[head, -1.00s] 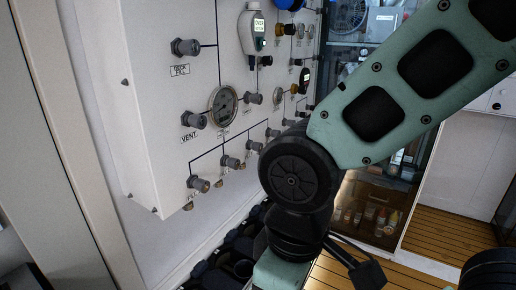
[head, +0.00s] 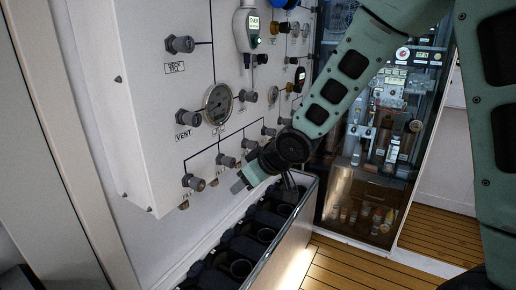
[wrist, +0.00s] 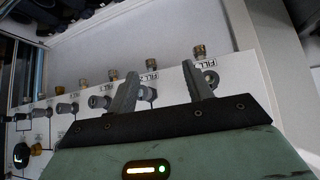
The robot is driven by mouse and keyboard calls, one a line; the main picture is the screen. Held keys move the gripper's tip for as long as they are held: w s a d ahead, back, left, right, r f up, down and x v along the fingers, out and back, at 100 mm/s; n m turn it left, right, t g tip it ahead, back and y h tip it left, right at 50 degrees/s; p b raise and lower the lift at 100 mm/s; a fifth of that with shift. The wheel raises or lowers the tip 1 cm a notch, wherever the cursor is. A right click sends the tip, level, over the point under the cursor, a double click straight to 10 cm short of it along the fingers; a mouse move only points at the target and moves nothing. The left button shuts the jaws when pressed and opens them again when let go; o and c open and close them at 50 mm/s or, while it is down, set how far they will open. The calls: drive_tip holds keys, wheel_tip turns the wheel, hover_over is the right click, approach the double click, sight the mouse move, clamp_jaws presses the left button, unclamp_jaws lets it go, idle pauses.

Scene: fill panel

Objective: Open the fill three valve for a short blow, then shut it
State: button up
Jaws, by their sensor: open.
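The white fill panel (head: 140,130) carries a slanting lower row of grey valve knobs. By order from the near end, the third knob (head: 249,143) is likely the fill three valve; its label is too small to read. The near knob (head: 193,182) and second knob (head: 225,160) stand left of it. My gripper (head: 240,184) is low in front of this row, empty. In the wrist view my gripper (wrist: 161,85) has its fingers spread, with one knob (wrist: 147,93) seen between them. Another knob (wrist: 98,101) shows just left of the left finger. No contact is visible.
A long open rack (head: 290,222) with black round holders stands below the panel. A gauge (head: 218,104), the vent knob (head: 187,118) and a hanging display unit (head: 247,28) are higher on the panel. A glass cabinet (head: 385,130) stands behind my arm.

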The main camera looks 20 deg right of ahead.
drive_tip(key=w+d+t+y, duration=0.2)
drive_tip(key=w+d+t, duration=0.1)
drive_tip(key=w+d, duration=0.5)
drive_tip(key=t+y, duration=0.3)
drive_tip(key=y, duration=0.3)
approach(253, 145)
drive_tip(key=w+d+p+x, duration=0.1)
drive_tip(key=p+x, duration=0.2)
drive_tip(key=x, duration=0.5)
drive_tip(key=shift+w+a+f+m, duration=0.2)
drive_tip(key=shift+w+f+m, duration=0.1)
drive_tip(key=shift+f, duration=0.05)
drive_tip(key=shift+c, duration=0.3)
drive_tip(key=c, duration=0.9)
